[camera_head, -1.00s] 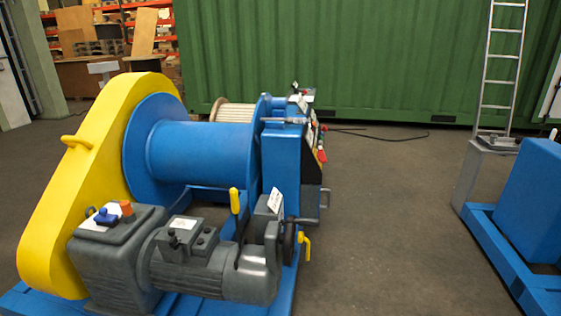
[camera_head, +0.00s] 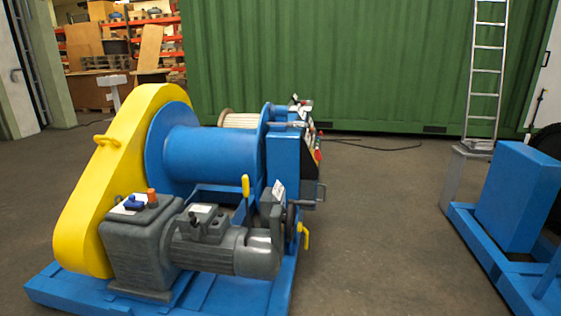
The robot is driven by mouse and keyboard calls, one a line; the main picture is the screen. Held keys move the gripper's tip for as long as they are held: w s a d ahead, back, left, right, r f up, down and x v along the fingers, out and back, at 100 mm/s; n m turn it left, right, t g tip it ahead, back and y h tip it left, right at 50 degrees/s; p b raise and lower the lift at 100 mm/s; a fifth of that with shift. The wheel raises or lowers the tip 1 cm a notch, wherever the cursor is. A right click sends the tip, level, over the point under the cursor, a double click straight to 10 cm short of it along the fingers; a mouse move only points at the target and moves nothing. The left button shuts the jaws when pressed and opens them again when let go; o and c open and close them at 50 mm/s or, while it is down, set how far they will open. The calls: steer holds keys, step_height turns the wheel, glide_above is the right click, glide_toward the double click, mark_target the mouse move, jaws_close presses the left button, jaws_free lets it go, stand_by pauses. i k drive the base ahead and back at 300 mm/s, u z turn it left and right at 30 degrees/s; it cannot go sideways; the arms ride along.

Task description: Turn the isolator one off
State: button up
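A blue winch (camera_head: 210,154) with a yellow chain guard (camera_head: 92,225) stands left of centre on a blue base. A grey gearbox and motor (camera_head: 225,250) sit at its front. A control panel (camera_head: 311,140) with a red part (camera_head: 318,155) is on the winch's right side, seen edge-on. A blue knob (camera_head: 134,202) and an orange cap (camera_head: 152,195) are on top of the gearbox. A yellow lever (camera_head: 246,187) stands upright by the motor. I cannot tell which of these is isolator one. My gripper is not in view.
A green container (camera_head: 370,65) closes off the back, with a ladder (camera_head: 486,75) leaning on it. Another blue frame (camera_head: 515,195) stands at the right. Open floor (camera_head: 385,220) lies between the two machines. A dark cable (camera_head: 370,145) lies near the container.

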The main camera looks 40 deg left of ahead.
mark_target(317, 154)
steer(key=u, duration=1.65)
